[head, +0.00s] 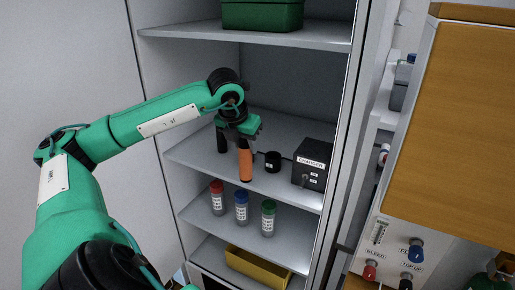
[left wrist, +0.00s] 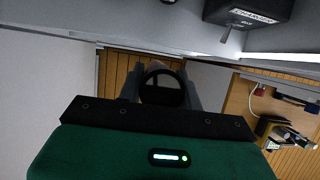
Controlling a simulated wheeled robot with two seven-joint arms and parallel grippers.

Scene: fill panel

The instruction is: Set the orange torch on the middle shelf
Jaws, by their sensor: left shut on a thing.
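The orange torch (head: 245,164) hangs upright below my left gripper (head: 243,143), which is shut on it. Its dark round end (left wrist: 162,88) shows between the fingers in the left wrist view, with wooden floor behind it. The middle shelf (head: 192,152) is the grey board bearing the charger. In the head view the torch's lower end overlaps this shelf's front edge; the left wrist view shows it out in front of the edge, apart from the board. The fingers partly hide the torch's top. My right gripper is not in view.
A black charger box (head: 312,164) and a small black pot (head: 272,161) stand on the middle shelf, right of the torch. Red-, blue- and green-capped bottles (head: 241,207) stand on the shelf below. A green crate (head: 262,15) is above. The middle shelf's left part looks mostly free.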

